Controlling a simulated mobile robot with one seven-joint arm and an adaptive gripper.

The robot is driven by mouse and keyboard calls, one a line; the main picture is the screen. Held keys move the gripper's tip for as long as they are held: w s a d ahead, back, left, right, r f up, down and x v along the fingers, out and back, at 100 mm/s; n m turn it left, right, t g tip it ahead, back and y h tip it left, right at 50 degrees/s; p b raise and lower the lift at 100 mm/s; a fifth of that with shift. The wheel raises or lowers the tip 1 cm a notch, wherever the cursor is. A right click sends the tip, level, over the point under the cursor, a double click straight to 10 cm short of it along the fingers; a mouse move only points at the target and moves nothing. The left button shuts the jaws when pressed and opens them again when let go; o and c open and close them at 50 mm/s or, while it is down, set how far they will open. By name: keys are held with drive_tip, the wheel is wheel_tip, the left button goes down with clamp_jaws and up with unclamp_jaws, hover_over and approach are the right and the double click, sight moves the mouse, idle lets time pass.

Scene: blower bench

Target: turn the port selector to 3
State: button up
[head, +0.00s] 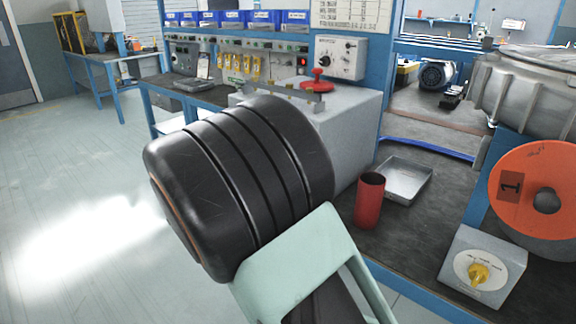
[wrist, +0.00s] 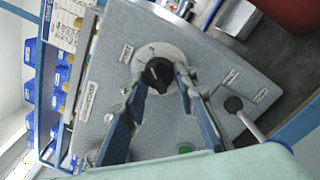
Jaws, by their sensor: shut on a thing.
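In the wrist view, the port selector's black knob (wrist: 158,75) sits on a pale round dial on a grey panel (wrist: 215,75). My gripper (wrist: 160,79) has one finger on each side of the knob and is shut on it. The dial's marks and the labels around it are too small to read, so I cannot tell which number the knob points to. In the head view my dark arm hides the gripper and the knob.
A lever with a black ball (wrist: 233,104) and a green button (wrist: 185,149) are on the same panel near the fingers. In the head view, a red cup (head: 369,200), a metal tray (head: 404,181) and a yellow-knobbed box (head: 483,266) stand to the right.

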drive_tip(key=shift+m+b, duration=0.3)
drive_tip(key=shift+m, duration=0.1)
drive_tip(key=o, duration=1.2)
drive_tip(key=shift+c, duration=0.2)
drive_tip(key=shift+a, duration=0.1)
drive_tip(key=v, duration=1.2)
drive_tip(key=shift+f, duration=0.1)
